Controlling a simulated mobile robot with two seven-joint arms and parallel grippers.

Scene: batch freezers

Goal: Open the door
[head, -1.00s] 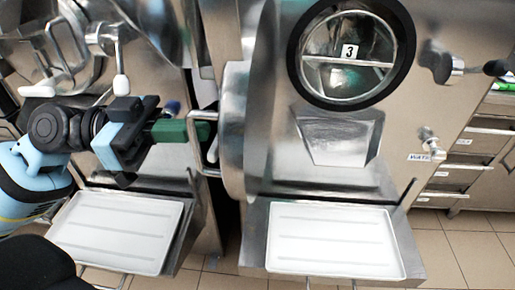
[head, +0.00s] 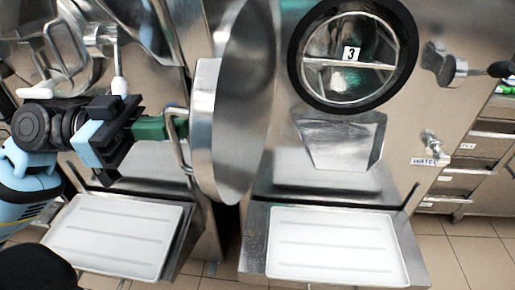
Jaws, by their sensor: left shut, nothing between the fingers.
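The round metal door (head: 245,115) of the freezer marked 3 stands swung out to the left, seen nearly edge-on. The freezer's round opening (head: 340,75) with its black ring is uncovered. The door's bar handle (head: 182,155) is on its left side. My left gripper (head: 170,128) is shut, with its green fingers at the upper part of the handle, in or against its loop. Nothing shows between the fingers; exact contact is unclear. My right gripper is not in view.
White trays stand below, one at the left (head: 115,235) and one under the freezer (head: 335,250). A lever (head: 445,68) and a water tap (head: 432,145) are on the freezer's right side. Drawers (head: 480,165) stand at the far right.

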